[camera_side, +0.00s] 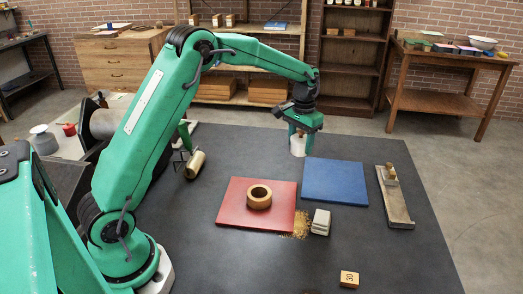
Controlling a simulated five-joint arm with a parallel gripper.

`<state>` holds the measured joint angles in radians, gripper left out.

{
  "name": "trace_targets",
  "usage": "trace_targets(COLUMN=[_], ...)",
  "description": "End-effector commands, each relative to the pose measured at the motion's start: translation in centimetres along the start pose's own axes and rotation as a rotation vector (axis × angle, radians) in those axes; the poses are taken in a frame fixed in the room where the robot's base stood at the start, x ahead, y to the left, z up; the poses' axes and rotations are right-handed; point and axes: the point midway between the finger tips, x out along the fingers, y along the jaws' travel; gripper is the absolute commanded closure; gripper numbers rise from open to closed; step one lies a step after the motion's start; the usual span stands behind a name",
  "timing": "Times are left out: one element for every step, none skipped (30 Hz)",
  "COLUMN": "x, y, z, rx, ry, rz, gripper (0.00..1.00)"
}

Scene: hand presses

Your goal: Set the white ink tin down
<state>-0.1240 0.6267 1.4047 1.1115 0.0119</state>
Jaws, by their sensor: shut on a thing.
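The white ink tin (298,148) is upright under the end of my arm, at the far side of the dark work table (250,260). My gripper (299,136) points down and is shut on the tin's upper part. The fingertips are small here and partly hidden. The tin is just left of the far left corner of the blue mat (335,182). I cannot tell whether its base touches the table.
A red mat (233,207) with a tan ring (259,197) lies nearer. Beside it are a pale stacked block (321,222) and yellowish grains (300,224). A long tray (396,207) is at right, a numbered wooden block (349,279) in front, a brass cylinder (195,165) at left.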

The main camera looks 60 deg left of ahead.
Motion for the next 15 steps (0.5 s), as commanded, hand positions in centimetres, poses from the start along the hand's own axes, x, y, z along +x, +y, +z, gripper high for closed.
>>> trace_targets(x=[-0.1, -0.1, -0.1, 0.0, 0.0, 0.1, 0.2, 0.3, 0.5, 0.7, 0.9, 1.2, 1.5, 1.8, 2.2], y=[0.0, 0.0, 0.0, -0.1, -0.1, -0.3, -0.5, -0.7, -1.0, -1.3, -1.6, -2.1, -2.5, -2.9, -3.5], z=[-0.1, -0.1, -0.1, -0.1, -0.1, -0.2, -0.2, -0.3, -0.4, -0.5, -0.6, -0.8, -0.9, -1.1, -1.3], rx=[0.0, 0.0, 0.0, -0.001, -0.001, -0.002, -0.002, -0.003, -0.003, -0.003, -0.003, -0.003, -0.004, -0.005, -0.004], ry=[0.002, 0.002, 0.002, 0.002, 0.002, 0.002, 0.002, 0.002, 0.002, 0.002, 0.002, 0.002, 0.002, 0.002, 0.001], rz=[0.0, 0.0, 0.0, 0.0, 0.0, 0.0, 0.0, 0.0, 0.0, 0.0, 0.0, 0.0, 0.0, 0.0, 0.0], gripper=[0.81, 0.81, 0.81, 0.81, 0.81, 0.81, 0.81, 0.81, 0.81, 0.81, 0.81, 0.81, 0.81, 0.81, 0.81])
